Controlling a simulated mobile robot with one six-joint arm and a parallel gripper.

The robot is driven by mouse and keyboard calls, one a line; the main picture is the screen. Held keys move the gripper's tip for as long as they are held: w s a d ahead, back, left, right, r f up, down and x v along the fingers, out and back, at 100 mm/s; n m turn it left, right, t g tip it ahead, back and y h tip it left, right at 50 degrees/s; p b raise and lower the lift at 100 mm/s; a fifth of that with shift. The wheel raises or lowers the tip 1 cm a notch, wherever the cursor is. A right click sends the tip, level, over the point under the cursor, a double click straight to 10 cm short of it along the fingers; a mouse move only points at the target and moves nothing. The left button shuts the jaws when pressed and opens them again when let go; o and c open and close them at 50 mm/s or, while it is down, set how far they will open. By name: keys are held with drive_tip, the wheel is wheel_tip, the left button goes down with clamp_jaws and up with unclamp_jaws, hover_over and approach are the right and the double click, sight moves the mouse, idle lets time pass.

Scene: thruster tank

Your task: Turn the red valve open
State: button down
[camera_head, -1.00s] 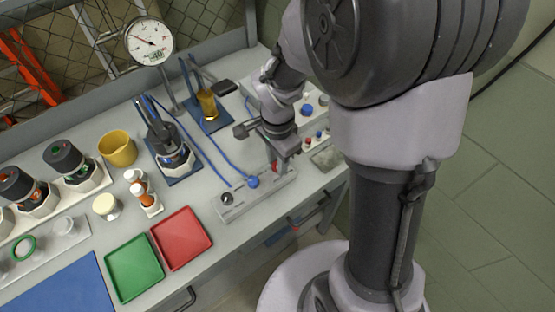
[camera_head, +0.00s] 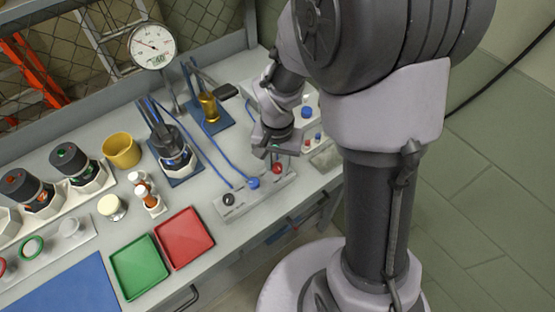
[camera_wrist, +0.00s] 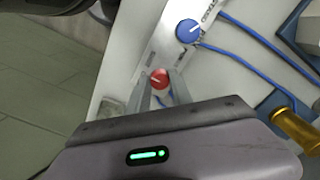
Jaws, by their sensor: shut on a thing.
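The red valve (camera_head: 277,169) is a small round knob at the right end of a pale grey valve panel (camera_head: 240,208) near the bench's front edge. In the wrist view the red valve (camera_wrist: 158,77) shows a white line across its top. My gripper (camera_wrist: 162,88) is shut on it, one finger on each side. In the head view my gripper (camera_head: 284,155) is at the valve from above, and the fingers partly blend with the panel. A blue knob (camera_head: 253,182) and a black knob (camera_head: 228,199) sit left of it on the same panel.
Blue hoses (camera_head: 205,155) run behind the panel. A brass cylinder (camera_head: 208,107) on a blue base stands behind. Another panel with blue and red knobs (camera_head: 307,112) is close to my wrist. Red (camera_head: 184,238) and green (camera_head: 139,267) trays lie at the front left.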

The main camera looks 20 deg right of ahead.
sight(277, 167)
drive_tip(key=n+p, duration=0.1)
drive_tip(key=n, duration=0.4)
drive_tip(key=shift+r+p, duration=0.1)
drive_tip(key=shift+p, duration=0.25)
drive_tip(key=shift+n+p, duration=0.65)
drive_tip(key=shift+n, duration=1.65)
drive_tip(key=c, duration=1.1)
unclamp_jaws()
wheel_tip(277, 167, up, 17)
drive_tip(key=p, duration=0.6)
drive_tip(key=shift+r+p, duration=0.1)
drive_tip(key=shift+p, duration=0.2)
